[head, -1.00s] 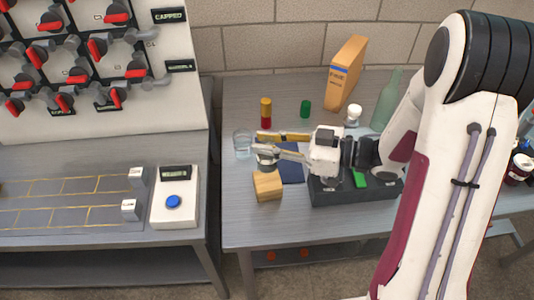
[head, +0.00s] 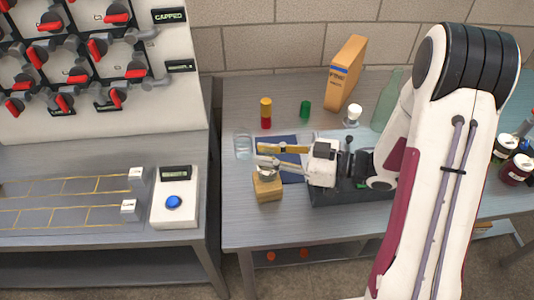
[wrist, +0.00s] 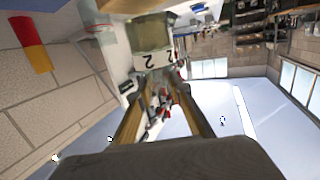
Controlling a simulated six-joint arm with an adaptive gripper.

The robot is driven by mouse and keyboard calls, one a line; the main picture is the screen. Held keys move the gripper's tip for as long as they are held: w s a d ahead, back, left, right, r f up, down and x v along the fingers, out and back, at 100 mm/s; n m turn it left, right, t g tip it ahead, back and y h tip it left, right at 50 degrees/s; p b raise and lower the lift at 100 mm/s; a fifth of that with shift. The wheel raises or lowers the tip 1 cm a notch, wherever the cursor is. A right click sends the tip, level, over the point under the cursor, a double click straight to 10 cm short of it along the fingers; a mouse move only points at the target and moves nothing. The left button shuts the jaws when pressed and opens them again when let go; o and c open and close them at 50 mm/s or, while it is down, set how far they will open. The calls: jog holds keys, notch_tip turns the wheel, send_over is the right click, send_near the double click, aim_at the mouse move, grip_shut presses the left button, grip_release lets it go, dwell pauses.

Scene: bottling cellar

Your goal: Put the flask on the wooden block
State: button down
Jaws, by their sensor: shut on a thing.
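The wooden block (head: 268,190) is a small light-brown cube on the bench in the head view. My gripper (head: 262,156) is shut on the small flask (head: 266,171), which shows only partly behind a finger and appears directly over the block's top. I cannot tell whether the flask touches the block. In the wrist view, the flask (wrist: 152,36) is clear with a dull greenish body and a white label band with dark numerals, held between my gripper's fingers (wrist: 155,75).
A glass beaker (head: 242,145) stands left of my gripper. A red-and-yellow cylinder (head: 266,113), a green cap (head: 305,109), an orange box (head: 346,73) and a green bottle (head: 386,100) stand behind. A dark blue mat (head: 291,172) and dark tray (head: 330,196) lie right of the block.

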jog(key=shift+f, duration=0.6)
dwell(0.3)
jog(key=c, duration=1.8)
grip_release()
jog(key=shift+c, duration=0.2)
jog(key=shift+r, duration=0.15)
jog(key=shift+r, duration=0.3)
jog(key=shift+s+d+r, duration=0.1)
jog(key=shift+d, duration=0.2)
jog(key=v, duration=1.1)
jog(key=shift+d, duration=0.15)
jog(key=shift+s+r, duration=0.1)
